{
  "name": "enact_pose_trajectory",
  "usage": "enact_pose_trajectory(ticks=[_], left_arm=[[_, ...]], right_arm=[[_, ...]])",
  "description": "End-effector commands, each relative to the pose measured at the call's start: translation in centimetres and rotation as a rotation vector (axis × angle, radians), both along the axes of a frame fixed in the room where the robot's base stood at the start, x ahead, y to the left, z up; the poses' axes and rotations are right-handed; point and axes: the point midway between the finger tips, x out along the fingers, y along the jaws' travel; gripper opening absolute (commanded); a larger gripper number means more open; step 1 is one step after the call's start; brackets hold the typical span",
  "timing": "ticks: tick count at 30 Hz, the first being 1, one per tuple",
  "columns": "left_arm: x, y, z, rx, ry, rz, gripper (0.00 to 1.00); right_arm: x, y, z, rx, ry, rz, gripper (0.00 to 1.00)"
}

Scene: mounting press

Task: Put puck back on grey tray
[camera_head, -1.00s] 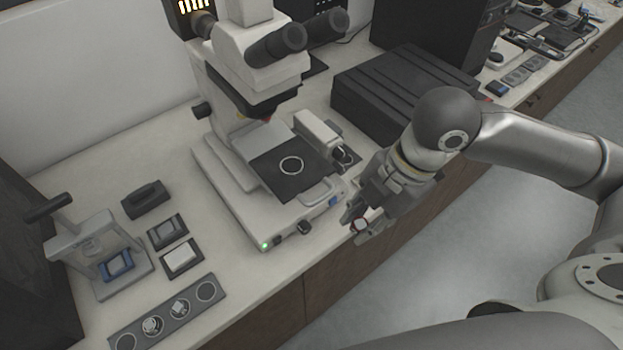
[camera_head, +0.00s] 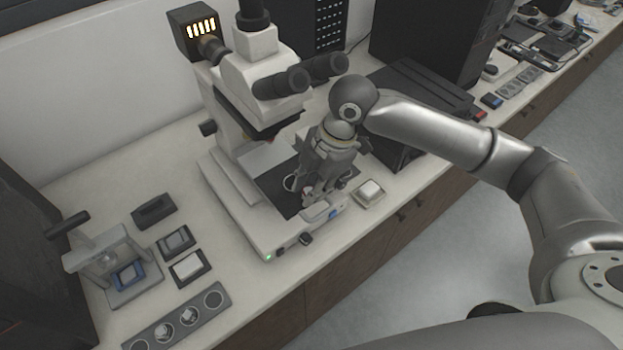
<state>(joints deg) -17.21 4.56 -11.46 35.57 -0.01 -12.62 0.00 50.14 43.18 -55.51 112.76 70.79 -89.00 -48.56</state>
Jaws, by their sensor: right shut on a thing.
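My right gripper (camera_head: 308,196) is low over the microscope's dark stage plate (camera_head: 278,196). It is shut on the puck, which is small and mostly hidden by the fingers. The ring on the stage plate shows just left of the fingers. The grey tray (camera_head: 176,325) is a long strip with several round wells at the lower left, far from the gripper. Its two middle wells hold small metallic pieces; the end wells look empty. My left gripper is not in view.
The microscope (camera_head: 262,68) rises close behind the gripper. A white block on a pale base (camera_head: 371,191) stands right of the stage. A hand press (camera_head: 105,262), a black block (camera_head: 154,210) and two small dark trays (camera_head: 176,240) stand left. Bare counter lies between microscope and grey tray.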

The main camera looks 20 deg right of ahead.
Motion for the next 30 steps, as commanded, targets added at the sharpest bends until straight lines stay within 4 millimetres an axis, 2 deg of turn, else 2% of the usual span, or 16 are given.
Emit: enact_pose_trajectory(ticks=[1,13,14,19,30], left_arm=[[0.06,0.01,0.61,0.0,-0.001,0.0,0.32],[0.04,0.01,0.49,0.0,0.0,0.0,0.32],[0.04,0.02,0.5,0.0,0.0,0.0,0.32],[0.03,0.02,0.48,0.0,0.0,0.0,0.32],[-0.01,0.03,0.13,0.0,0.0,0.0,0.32]], right_arm=[[-0.04,-0.06,0.1,-0.001,0.001,0.0,0.08],[-0.03,-0.06,-0.49,-0.001,-0.001,0.0,0.08],[-0.02,-0.05,-0.53,-0.001,-0.001,0.0,0.26],[-0.02,-0.05,-0.48,0.0,-0.002,0.0,0.46],[-0.02,-0.04,-0.65,0.0,-0.002,0.0,0.46]])
